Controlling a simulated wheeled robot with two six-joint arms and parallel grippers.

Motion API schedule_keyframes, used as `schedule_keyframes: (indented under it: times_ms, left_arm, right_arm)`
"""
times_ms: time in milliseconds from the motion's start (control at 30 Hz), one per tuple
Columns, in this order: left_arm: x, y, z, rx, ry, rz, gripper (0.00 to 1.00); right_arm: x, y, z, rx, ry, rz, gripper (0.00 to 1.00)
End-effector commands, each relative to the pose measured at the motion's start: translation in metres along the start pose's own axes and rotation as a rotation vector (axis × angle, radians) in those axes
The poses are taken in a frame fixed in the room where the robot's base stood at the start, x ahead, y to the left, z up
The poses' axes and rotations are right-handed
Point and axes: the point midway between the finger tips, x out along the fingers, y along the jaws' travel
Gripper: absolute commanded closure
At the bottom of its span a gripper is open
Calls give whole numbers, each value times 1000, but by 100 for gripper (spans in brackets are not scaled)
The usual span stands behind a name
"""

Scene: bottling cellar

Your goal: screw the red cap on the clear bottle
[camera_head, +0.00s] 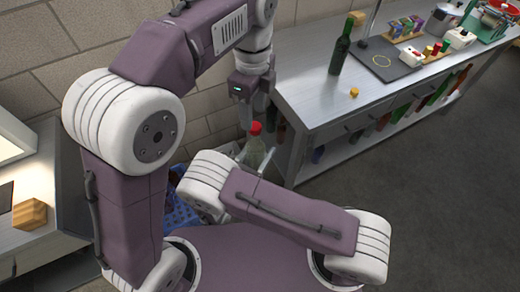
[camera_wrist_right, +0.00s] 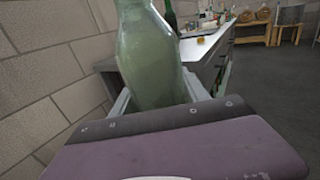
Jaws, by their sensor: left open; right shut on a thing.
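The clear bottle (camera_head: 253,154), of pale greenish glass, stands upright between the fingers of my right gripper (camera_head: 254,160), which is shut on it. In the right wrist view the bottle (camera_wrist_right: 152,62) fills the space between the fingers (camera_wrist_right: 155,98); its top is cut off by the picture edge. The red cap (camera_head: 255,128) shows at the bottle's top; I cannot tell how firmly it is seated. My left gripper (camera_head: 257,115) points down just above and around the cap. It is open.
A steel bench (camera_head: 310,92) stands to the right, with a dark green bottle (camera_head: 340,52), a small yellow-orange piece (camera_head: 354,91) and a dark mat (camera_head: 385,62). A side table with a wooden block (camera_head: 30,214) is at the left. A brick wall (camera_head: 100,22) is behind. Open floor lies at right.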

Motion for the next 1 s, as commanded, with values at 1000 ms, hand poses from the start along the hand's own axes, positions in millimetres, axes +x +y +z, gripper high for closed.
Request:
schedule_keyframes:
  times_ms: [1000]
  left_arm:
    - [-29,-6,1,-2143,23,-8,51]
  right_arm:
    - [0,0,1,1,-2,0,100]
